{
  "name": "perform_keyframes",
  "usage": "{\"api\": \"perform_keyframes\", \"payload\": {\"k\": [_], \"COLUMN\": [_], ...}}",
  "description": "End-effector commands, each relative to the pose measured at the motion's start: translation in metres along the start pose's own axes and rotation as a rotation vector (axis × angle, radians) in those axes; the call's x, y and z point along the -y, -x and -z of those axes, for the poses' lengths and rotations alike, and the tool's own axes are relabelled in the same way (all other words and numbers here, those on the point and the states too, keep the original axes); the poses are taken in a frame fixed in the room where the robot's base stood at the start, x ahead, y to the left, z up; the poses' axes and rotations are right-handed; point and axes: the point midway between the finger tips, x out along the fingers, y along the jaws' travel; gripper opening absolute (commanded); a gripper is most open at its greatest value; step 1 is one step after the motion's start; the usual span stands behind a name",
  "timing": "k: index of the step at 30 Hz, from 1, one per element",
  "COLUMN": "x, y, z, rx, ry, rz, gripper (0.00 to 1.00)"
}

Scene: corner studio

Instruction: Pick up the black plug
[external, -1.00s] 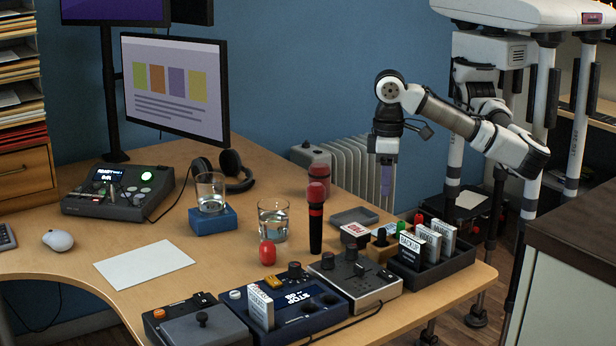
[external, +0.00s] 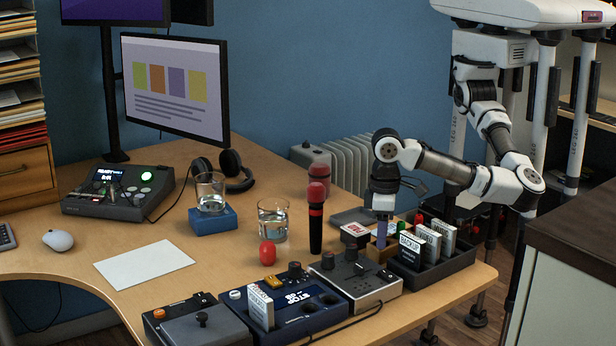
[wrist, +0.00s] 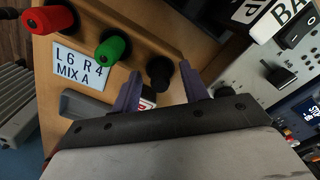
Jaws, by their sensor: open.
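The black plug (wrist: 160,71) stands in a wooden holder (wrist: 151,32), in one row with a green plug (wrist: 112,48) and a red plug (wrist: 52,18). My gripper (wrist: 160,72) is open, with one purple finger on each side of the black plug in the wrist view. I cannot tell whether the fingers touch it. In the external view my gripper (external: 382,232) is low over the holder, pointing down, and its fingers hide the black plug.
A tray of labelled boxes (external: 455,262) stands right of the holder. A microphone (external: 316,225) stands upright to the left. A label card (wrist: 84,62) reads "L6 R4 MIX A".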

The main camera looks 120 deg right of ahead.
Motion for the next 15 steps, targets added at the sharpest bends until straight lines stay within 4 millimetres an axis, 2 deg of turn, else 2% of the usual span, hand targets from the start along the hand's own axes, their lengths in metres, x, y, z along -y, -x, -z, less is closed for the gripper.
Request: {"api": "perform_keyframes", "payload": {"k": [7,15], "x": [-0.0001,-0.0001], "y": [-0.0020,-0.0016], "z": [0.0001,0.0002], "rx": [0.000,0.000], "ry": [-0.001,-0.001], "rz": [0.000,0.000], "gripper": [0.43,0.08]}}
